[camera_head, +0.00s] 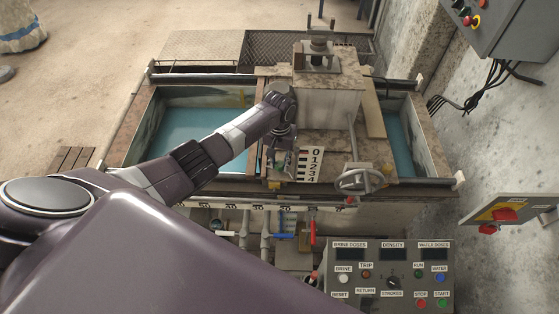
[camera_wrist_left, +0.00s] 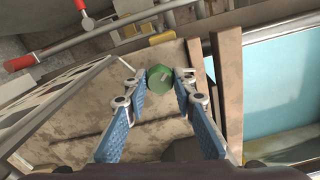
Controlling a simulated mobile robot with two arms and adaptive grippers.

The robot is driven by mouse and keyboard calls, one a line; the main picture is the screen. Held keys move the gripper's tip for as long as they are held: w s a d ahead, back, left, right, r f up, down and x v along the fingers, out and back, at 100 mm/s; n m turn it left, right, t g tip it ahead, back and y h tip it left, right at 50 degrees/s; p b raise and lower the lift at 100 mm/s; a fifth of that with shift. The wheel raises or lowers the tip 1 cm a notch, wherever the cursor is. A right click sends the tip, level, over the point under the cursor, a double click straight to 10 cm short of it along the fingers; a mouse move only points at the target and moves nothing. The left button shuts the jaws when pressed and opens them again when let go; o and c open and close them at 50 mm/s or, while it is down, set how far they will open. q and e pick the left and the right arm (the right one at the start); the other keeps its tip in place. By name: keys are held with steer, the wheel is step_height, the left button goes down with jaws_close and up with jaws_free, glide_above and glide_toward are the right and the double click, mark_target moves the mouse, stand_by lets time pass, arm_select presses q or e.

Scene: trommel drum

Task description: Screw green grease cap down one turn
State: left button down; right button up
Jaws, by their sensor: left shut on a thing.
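The green grease cap (camera_wrist_left: 160,78) is round and sits between the fingertips of my left gripper (camera_wrist_left: 158,84) in the left wrist view. The blue-padded fingers reach to both sides of the cap and are shut on it. In the head view my left gripper (camera_head: 277,172) points down at the front edge of the machine, left of the number scale. The cap is mostly hidden there by the gripper and arm. My right gripper does not show.
A number scale (camera_head: 312,165) and a handwheel (camera_head: 360,181) stand to the right of my gripper. Tanks of blue water (camera_head: 205,127) lie on both sides. A red-handled lever (camera_head: 312,232) and a control panel (camera_head: 390,275) are in front. Wooden strips (camera_wrist_left: 228,85) stand close beside the gripper.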

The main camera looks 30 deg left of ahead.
arm_select(q)
steer(key=m, duration=0.6)
steer(key=shift+m+p, duration=0.3)
steer(key=m, duration=0.6)
steer(key=m+b, duration=0.1)
steer(key=m, duration=0.5)
steer(key=shift+m, duration=0.4)
steer(key=m+b, duration=0.1)
steer(key=m, duration=0.2)
steer(key=shift+m+b, duration=0.35)
steer(key=shift+m, duration=1.65)
steer(key=c, duration=1.6)
jaws_free()
